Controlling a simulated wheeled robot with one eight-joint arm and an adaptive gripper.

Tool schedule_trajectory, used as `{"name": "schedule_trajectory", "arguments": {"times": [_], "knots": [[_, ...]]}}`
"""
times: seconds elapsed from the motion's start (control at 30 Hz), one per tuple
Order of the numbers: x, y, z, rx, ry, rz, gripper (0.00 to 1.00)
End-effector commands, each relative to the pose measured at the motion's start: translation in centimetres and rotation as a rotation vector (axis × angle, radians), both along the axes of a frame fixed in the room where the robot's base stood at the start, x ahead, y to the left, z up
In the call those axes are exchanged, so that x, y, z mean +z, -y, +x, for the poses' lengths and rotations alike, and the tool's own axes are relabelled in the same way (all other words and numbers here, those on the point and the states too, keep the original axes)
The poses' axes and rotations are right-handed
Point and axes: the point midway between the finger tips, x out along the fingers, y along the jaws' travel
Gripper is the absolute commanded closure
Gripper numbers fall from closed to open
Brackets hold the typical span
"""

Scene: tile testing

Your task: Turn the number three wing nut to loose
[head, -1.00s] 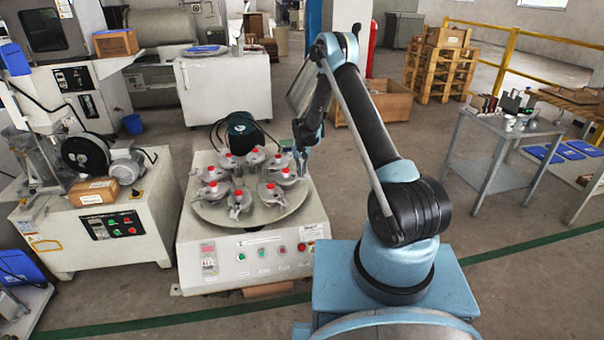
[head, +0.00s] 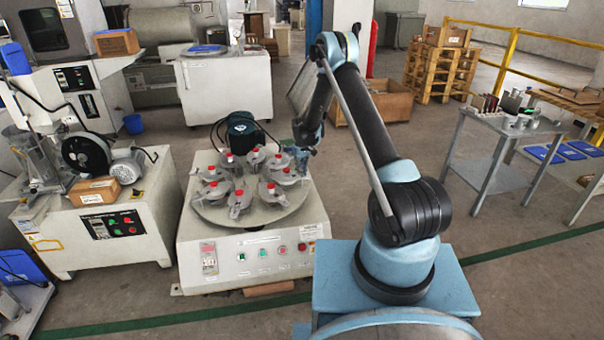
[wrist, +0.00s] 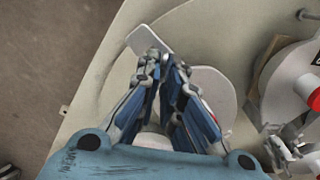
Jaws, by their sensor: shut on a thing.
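My gripper (wrist: 163,62) is shut on a flat pale metal tab (wrist: 148,40) in the wrist view, which looks like a wing of a wing nut. The rest of that part is hidden behind the fingers. In the head view my gripper (head: 301,158) is at the back right rim of the round plate (head: 250,214), beside the ring of clamps. Several grey clamps with red tops (head: 270,187) stand on this plate. One clamp with a red top (wrist: 313,100) shows at the right in the wrist view. I cannot read any number three.
The pale machine (head: 228,265) under the plate has buttons on its front. A dark green motor (head: 241,128) stands behind the plate. A grinder bench (head: 95,225) is at the left. A grey table (head: 497,127) stands at the right, with open floor around.

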Motion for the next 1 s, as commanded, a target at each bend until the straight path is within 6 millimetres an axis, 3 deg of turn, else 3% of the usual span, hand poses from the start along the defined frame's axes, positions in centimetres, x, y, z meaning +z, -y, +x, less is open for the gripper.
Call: {"name": "schedule_trajectory", "arguments": {"times": [0.6,1.0], "knots": [[0.02,0.04,-0.11,0.574,0.001,-0.001,1.0],[0.02,0.09,-0.16,0.831,0.001,-0.002,1.0]]}}
